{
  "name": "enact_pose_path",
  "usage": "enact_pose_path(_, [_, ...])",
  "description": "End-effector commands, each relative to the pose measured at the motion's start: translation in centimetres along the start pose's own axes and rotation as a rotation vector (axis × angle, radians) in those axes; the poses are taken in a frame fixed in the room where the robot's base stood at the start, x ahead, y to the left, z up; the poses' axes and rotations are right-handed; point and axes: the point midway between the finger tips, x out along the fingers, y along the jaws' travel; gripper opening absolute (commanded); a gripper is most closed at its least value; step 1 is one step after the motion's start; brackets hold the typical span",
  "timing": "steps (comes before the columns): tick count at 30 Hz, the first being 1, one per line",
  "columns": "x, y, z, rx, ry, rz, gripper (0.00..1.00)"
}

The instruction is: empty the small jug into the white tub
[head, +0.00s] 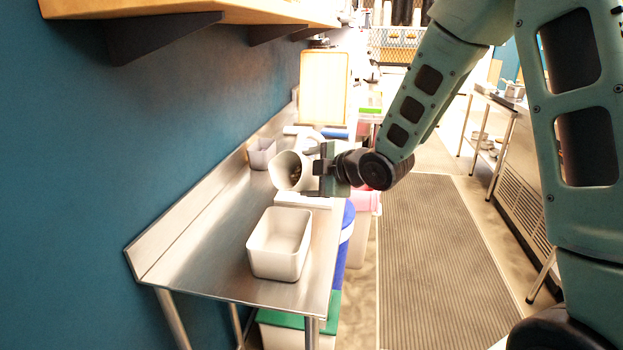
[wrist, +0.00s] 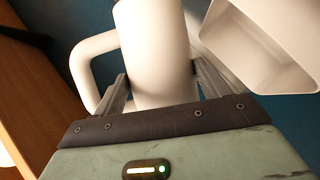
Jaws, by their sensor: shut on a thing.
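A small white jug (head: 283,164) is held above the steel counter, tilted on its side with its mouth towards the head camera. Dark beans (head: 295,174) show inside it. My gripper (head: 308,172) is shut on the jug's body; in the wrist view the jug (wrist: 155,50) sits between the fingers, its handle on the left. The white tub (head: 279,264) stands upright on the counter, nearer the head camera than the jug and apart from it. Its visible inside looks empty. In the wrist view the tub (wrist: 262,50) is at the upper right.
A small grey container (head: 261,154) stands by the wall behind the jug. A pale flat item (head: 304,201) lies under my gripper. A wooden shelf (head: 230,12) overhangs at the upper left. The counter (head: 205,262) is bare left of the tub. Bins stand below its right edge.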

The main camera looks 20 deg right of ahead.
Motion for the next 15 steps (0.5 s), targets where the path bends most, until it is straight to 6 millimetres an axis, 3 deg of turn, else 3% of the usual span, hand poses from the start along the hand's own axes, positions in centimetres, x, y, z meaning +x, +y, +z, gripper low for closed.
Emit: enact_pose_path(15, [0.33, -0.88, -0.05, -0.092, -0.03, 0.03, 0.44])
